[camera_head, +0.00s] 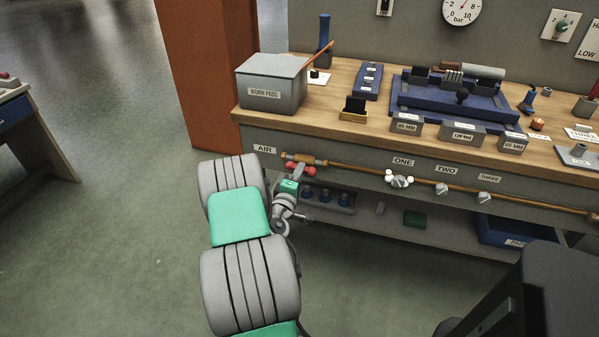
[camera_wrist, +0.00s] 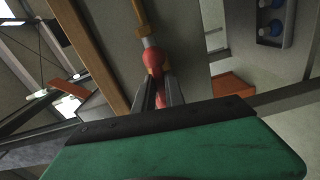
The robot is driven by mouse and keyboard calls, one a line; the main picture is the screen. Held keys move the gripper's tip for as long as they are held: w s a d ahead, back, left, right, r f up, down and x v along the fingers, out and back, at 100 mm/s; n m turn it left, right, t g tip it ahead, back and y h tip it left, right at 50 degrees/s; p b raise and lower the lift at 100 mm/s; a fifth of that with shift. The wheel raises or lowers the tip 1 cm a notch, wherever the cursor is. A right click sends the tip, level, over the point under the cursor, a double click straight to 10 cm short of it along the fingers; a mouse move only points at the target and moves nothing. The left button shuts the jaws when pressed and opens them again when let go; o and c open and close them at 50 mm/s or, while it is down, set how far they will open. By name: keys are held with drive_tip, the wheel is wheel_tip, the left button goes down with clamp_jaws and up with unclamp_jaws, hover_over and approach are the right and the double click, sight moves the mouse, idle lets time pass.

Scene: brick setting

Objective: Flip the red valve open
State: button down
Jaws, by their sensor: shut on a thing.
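The red valve (camera_head: 320,173) sits at the left end of the brass pipe along the bench front, right of the AIR label. In the head view its middle is partly covered by my gripper (camera_head: 301,170). In the wrist view the rounded red handle (camera_wrist: 154,59) stands at the tips of my gripper (camera_wrist: 160,85). The two dark fingers are closed around its red part. The brass pipe (camera_wrist: 143,18) runs on beyond it. How far the handle is turned cannot be told.
The bench front carries more taps on the pipe (camera_head: 360,171), labelled ONE, TWO and THREE, with a white-knobbed one (camera_head: 399,181) under ONE. A lower shelf (camera_head: 380,230) runs below. A grey WORN PADS box (camera_head: 270,88) stands above. The floor at left is clear.

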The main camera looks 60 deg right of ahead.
drive_tip(key=shift+n, duration=0.6)
drive_tip(key=c, duration=1.4)
unclamp_jaws()
drive_tip(key=s+a, duration=0.1)
drive_tip(key=a, duration=0.6)
drive_tip(key=shift+a+b, duration=0.35)
drive_tip(key=shift+b, duration=0.05)
drive_tip(key=shift+s, duration=0.15)
